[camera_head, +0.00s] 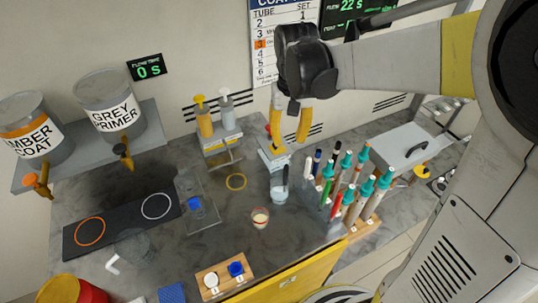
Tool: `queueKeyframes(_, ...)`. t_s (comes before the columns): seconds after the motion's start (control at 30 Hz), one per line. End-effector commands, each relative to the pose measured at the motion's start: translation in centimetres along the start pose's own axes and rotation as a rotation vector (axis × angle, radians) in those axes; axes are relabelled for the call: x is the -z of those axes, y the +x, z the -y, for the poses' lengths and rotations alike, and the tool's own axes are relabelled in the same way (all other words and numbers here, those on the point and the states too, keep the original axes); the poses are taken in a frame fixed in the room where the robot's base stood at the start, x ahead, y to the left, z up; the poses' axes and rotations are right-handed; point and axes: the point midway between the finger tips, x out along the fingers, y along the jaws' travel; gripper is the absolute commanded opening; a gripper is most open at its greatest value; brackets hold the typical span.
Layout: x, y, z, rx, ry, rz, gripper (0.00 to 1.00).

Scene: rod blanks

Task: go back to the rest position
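My gripper (289,138) hangs from my arm in the upper middle of the view, with its two yellow-orange fingers pointing down. The fingers are apart, and I see nothing held between them. Several rods (345,185) with teal, black, white and red parts stand upright in a clear rack to the right, apart from my gripper.
Amber coat (35,135) and grey primer (115,115) tanks stand on a shelf at left. Pump bottles (214,115) stand behind.

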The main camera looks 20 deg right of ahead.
Motion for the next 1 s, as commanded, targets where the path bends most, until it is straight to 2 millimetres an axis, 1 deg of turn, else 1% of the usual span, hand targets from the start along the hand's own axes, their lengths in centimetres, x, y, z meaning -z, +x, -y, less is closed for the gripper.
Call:
queueKeyframes(0.2, -0.1, -0.1, 0.0, 0.001, -0.001, -0.005, 0.34)
queueKeyframes(0.33, -1.1, -0.7, -0.1, 0.005, -0.008, -0.046, 0.34)
queueKeyframes(0.47, -3.2, -1.9, -0.4, 0.014, -0.025, -0.135, 0.34)
queueKeyframes(0.5, -4.0, -2.2, -0.5, 0.017, -0.032, -0.169, 0.34)
queueKeyframes(0.63, -6.4, -2.9, -0.8, 0.026, -0.051, -0.278, 0.34)
queueKeyframes(0.8, -9.4, -3.0, -1.1, 0.033, -0.077, -0.419, 0.34)
queueKeyframes(0.9, -10.9, -2.7, -1.3, 0.035, -0.091, -0.494, 0.34)
queueKeyframes(1.0, -11.9, -2.3, -1.4, 0.037, -0.102, -0.554, 0.34)
